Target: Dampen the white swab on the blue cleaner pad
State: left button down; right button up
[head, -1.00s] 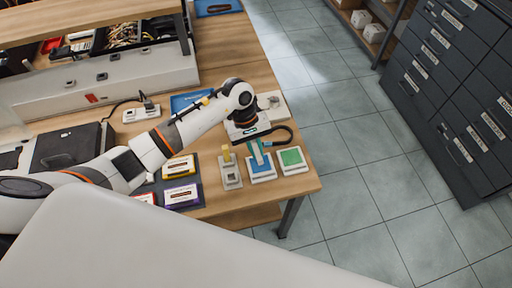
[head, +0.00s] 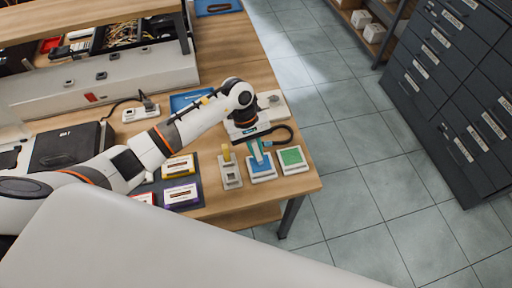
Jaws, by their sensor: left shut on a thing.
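My left gripper (head: 250,137) is over the blue cleaner pad (head: 262,170), near the right end of the wooden bench. It is shut on a pale swab (head: 258,151) that points down at the pad. The swab's lower end overlaps the blue surface in the picture. I cannot tell whether its tip presses on the pad, and its white head is too small to make out. The blue pad sits in a white tray. My right gripper is not in view.
A green pad (head: 291,157) in a white tray stands just right of the blue one. A grey holder with a yellow-topped piece (head: 230,174) stands to the left. Yellow and purple cassettes (head: 182,195) lie on a dark mat. The bench edge is close on the right.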

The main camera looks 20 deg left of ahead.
pick_arm(q)
jog(key=shift+s+f+b, duration=0.15)
jog(key=shift+f+b, duration=0.05)
jog(key=shift+b, duration=0.15)
dwell(1.3)
jog(key=shift+r, duration=0.1)
notch_tip(320, 180, up, 2)
jog(key=shift+p, duration=0.45)
jog(key=shift+r+p, duration=0.8)
jog(key=shift+r, duration=1.75)
